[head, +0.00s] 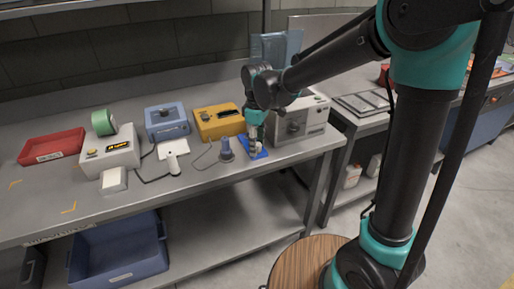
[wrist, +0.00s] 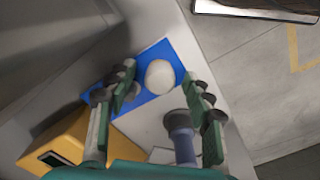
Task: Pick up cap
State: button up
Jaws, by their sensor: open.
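A white rounded piece (wrist: 160,76), which looks like the cap, sits on a blue mat (wrist: 150,57) in the wrist view. My gripper (wrist: 160,86) is open, with its green fingers and dark pads to the left and right of this piece. No contact between the fingers and the piece shows. A small grey round thing (wrist: 133,91) lies on the mat beside the left finger. In the head view my gripper (head: 255,143) points down over the blue mat (head: 262,154), and hides most of what is on it.
A blue-purple upright piece with a grey top (wrist: 180,130) stands close to the right finger; it also shows in the head view (head: 226,150). A yellow box (head: 218,122) and a grey instrument box (head: 300,120) stand behind. The bench's front edge (head: 285,160) is near the mat.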

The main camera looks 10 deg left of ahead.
jog(key=c, duration=0.9)
jog(key=shift+r, duration=0.15)
notch_tip(320, 180, up, 20)
dwell(0.4)
